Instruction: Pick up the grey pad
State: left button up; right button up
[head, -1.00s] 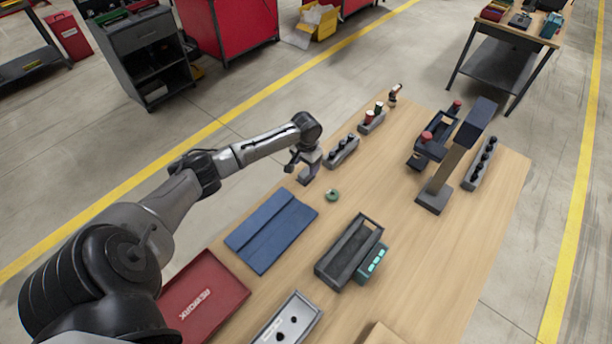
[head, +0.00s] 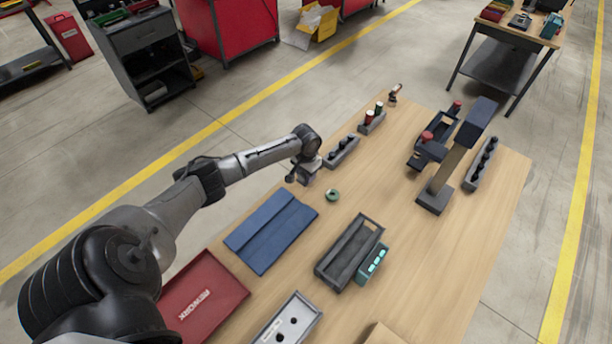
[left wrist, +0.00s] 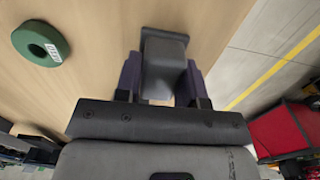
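My left gripper (head: 301,175) is low over the left edge of the wooden bench in the head view. In the left wrist view its two dark fingers (left wrist: 164,75) stand on either side of a grey block (left wrist: 165,50), which I take to be the grey pad. The block lies close against the fingers; whether they press on it cannot be told. In the head view the gripper hides most of the pad. My right gripper is not in view.
A green ring (head: 332,195) lies close by on the bench, also in the left wrist view (left wrist: 40,43). Bare wood lies right of the ring.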

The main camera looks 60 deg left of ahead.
pick_arm(q)
jog(key=c, duration=0.4)
jog(key=shift+r, duration=0.1)
jog(key=shift+r, duration=0.45)
jog(key=r, duration=0.3)
jog(key=shift+w+d+r, duration=0.35)
jog(key=shift+d, duration=0.05)
jog(key=w+d+r, duration=0.4)
jog(key=d, duration=0.1)
jog(key=w+d+r, duration=0.2)
jog(key=w+d, duration=0.1)
jog(key=shift+r, duration=0.15)
